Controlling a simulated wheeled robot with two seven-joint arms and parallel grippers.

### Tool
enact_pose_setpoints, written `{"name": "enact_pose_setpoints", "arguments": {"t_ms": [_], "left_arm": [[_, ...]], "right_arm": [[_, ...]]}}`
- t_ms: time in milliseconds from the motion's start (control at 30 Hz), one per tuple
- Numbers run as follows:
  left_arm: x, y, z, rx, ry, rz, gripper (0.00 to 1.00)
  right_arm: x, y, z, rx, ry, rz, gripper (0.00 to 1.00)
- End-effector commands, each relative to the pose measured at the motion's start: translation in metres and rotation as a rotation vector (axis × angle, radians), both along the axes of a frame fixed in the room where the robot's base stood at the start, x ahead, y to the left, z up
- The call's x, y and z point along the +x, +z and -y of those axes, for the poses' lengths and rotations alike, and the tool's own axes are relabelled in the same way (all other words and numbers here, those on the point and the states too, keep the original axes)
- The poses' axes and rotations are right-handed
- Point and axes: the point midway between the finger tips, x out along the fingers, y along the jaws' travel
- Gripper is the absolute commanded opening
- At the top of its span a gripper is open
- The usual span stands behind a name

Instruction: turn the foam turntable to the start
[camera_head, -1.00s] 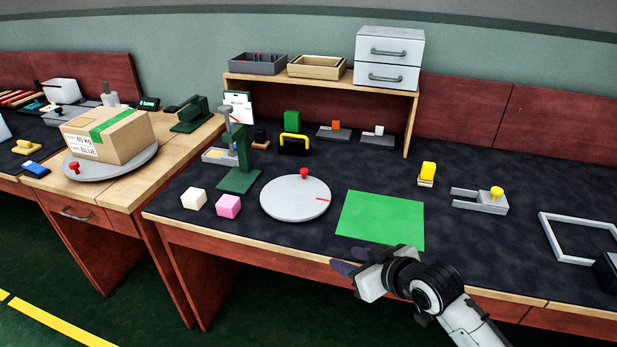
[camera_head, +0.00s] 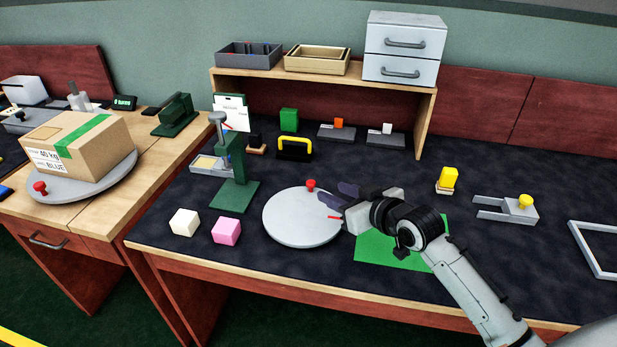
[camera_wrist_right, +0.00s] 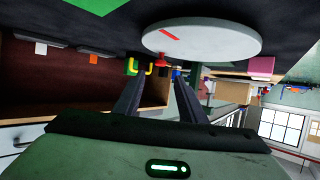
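A round light-grey turntable (camera_head: 300,222) lies on the dark bench top, with a red knob (camera_head: 311,185) at its far edge and a thin red line on its right side. In the right wrist view the disc (camera_wrist_right: 205,38) shows at the top, with its red line and the knob (camera_wrist_right: 160,59) at its rim. My right gripper (camera_head: 334,194) is open and empty, fingers pointing left at the disc's right edge, close to the knob. The wrist view shows the knob ahead, between the finger directions. I cannot tell any contact. My left gripper is not in view.
A green press (camera_head: 236,180), white cube (camera_head: 184,222) and pink cube (camera_head: 226,231) stand left of the disc. A green mat (camera_head: 380,250) lies partly under my arm. A second turntable (camera_head: 105,186) carries a cardboard box (camera_head: 80,147). A yellow-handled block (camera_head: 294,149) stands behind.

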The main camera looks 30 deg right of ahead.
Motion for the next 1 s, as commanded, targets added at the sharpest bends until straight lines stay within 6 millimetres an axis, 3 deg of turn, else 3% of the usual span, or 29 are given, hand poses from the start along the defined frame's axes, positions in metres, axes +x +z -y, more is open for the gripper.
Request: {"name": "enact_pose_setpoints", "arguments": {"t_ms": [267, 500, 967, 1000], "left_arm": [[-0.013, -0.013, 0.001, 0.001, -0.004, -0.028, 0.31], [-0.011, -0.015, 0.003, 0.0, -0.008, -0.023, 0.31], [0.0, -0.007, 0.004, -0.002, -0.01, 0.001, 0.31], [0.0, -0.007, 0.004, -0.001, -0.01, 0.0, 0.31]], "right_arm": [[0.044, -0.019, -0.004, 0.003, -0.001, 0.001, 0.37], [0.078, -0.033, -0.007, 0.001, 0.0, 0.0, 0.37], [0.089, -0.038, -0.008, -0.001, 0.0, -0.001, 0.37], [0.089, -0.038, -0.008, -0.001, 0.0, -0.001, 0.32]]}}
